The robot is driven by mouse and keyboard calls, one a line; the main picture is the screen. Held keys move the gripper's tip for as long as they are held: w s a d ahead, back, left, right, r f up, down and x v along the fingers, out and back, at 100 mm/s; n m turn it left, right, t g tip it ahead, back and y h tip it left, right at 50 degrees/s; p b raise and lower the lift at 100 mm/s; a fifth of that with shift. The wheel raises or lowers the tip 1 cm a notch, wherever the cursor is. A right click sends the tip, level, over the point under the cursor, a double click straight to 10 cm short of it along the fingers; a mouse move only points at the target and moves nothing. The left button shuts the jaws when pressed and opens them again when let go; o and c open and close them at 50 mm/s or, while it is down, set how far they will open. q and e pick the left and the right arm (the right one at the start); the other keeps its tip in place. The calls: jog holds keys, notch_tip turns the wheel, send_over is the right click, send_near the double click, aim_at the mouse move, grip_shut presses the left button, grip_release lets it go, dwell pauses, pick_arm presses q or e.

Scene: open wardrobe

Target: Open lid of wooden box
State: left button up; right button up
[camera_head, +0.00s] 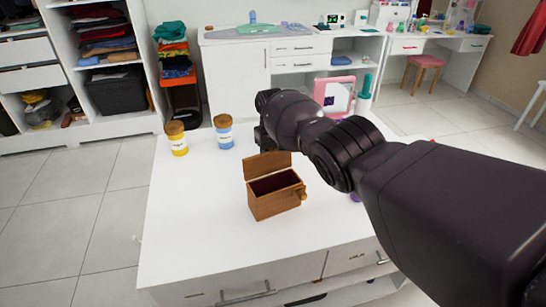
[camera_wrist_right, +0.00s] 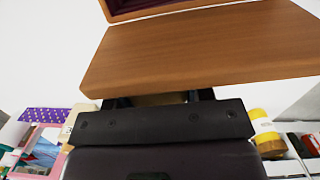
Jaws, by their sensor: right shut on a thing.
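The wooden box (camera_head: 272,205) stands on the white table, its dark-lined inside visible. Its lid (camera_head: 266,165) is raised and stands open at the back edge of the box. My right gripper (camera_head: 264,140) is just behind the raised lid. In the right wrist view the lid (camera_wrist_right: 200,55) spans the picture just beyond the right gripper (camera_wrist_right: 156,99). The fingers are shut on the lid, with their contact partly hidden by the gripper body. My left gripper is out of view.
A yellow jar (camera_head: 177,142) and a blue jar (camera_head: 224,133) stand behind the box to the left. A pink-framed item (camera_head: 335,93) stands behind my right arm. The white table (camera_head: 195,220) is clear left of the box.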

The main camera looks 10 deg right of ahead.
jog(key=shift+f+g+b, duration=0.25)
jog(key=shift+g+b, duration=0.05)
jog(key=shift+b, duration=0.15)
jog(key=o, duration=1.3)
jog(key=shift+r, duration=0.1)
jog(key=shift+w, duration=0.1)
jog(key=r, duration=0.3)
jog(key=w+r, duration=0.1)
jog(key=r, duration=0.6)
jog(key=shift+w+a+r+p, duration=0.2)
jog(key=shift+w+r+p, duration=0.1)
jog(key=shift+r+p, duration=0.05)
